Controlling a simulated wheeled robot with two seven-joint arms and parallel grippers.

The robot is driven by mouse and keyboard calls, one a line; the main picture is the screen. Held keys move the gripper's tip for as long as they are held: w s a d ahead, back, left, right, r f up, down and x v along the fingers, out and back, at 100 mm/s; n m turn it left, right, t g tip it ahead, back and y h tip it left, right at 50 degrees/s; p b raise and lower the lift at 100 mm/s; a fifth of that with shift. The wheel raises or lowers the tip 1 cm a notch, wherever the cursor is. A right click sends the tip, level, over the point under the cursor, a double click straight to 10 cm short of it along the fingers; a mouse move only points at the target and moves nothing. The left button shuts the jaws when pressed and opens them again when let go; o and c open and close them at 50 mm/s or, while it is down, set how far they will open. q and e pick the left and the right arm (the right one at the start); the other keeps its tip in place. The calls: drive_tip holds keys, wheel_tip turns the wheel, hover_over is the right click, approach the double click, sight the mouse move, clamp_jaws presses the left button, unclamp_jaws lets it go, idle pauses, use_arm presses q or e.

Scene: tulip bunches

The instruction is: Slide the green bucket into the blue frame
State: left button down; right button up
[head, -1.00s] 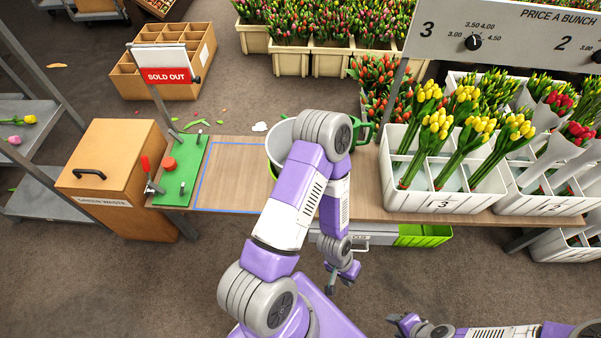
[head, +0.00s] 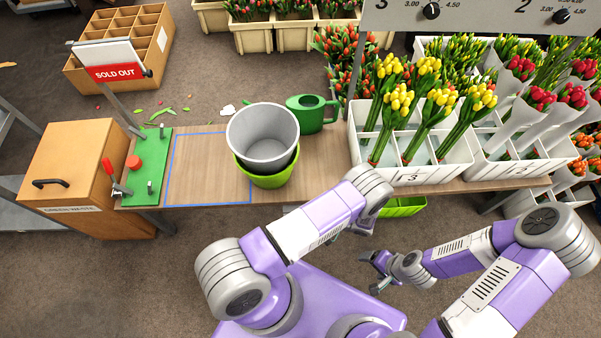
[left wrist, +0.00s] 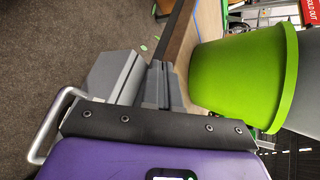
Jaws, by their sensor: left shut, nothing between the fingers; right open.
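The green bucket (head: 268,181) stands upright on the wooden bench, with a large grey bucket (head: 262,150) nested in it. The blue frame (head: 208,204) is an outline on the bench top to its left. The bucket's left side overlaps the frame's right edge in the head view, and most of the frame is empty. My left gripper is mostly hidden behind my own arm in the head view. In the left wrist view its fingers (left wrist: 152,85) are shut and empty, beside and apart from the green bucket (left wrist: 240,75). My right gripper (head: 370,271) is open and empty, in front of the bench.
A green watering can (head: 312,113) stands close behind the buckets, at right. White tulip crates (head: 410,172) fill the bench's right side. A green plate (head: 150,165) with a red-handled clamp lies left of the frame, next to the wooden waste box (head: 75,165).

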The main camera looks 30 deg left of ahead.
use_arm(q)
drive_tip(key=w+d+r+t+y, duration=0.4)
drive_tip(key=w+r+t+y, duration=0.1)
drive_tip(key=w+r+t, duration=0.3)
drive_tip(key=x, duration=0.3)
drive_tip(key=f+x, duration=0.1)
drive_tip(key=x, duration=0.2)
drive_tip(key=w+b+x, duration=0.1)
drive_tip(key=x, duration=0.2)
drive_tip(key=shift+a+f, duration=0.1)
drive_tip(key=shift+f, duration=0.2)
drive_tip(key=a, duration=0.1)
drive_tip(key=s+a, duration=0.1)
drive_tip(key=a, duration=0.1)
drive_tip(key=shift+s, duration=0.15)
drive_tip(key=shift+s+a, duration=0.2)
drive_tip(key=shift+a, duration=0.1)
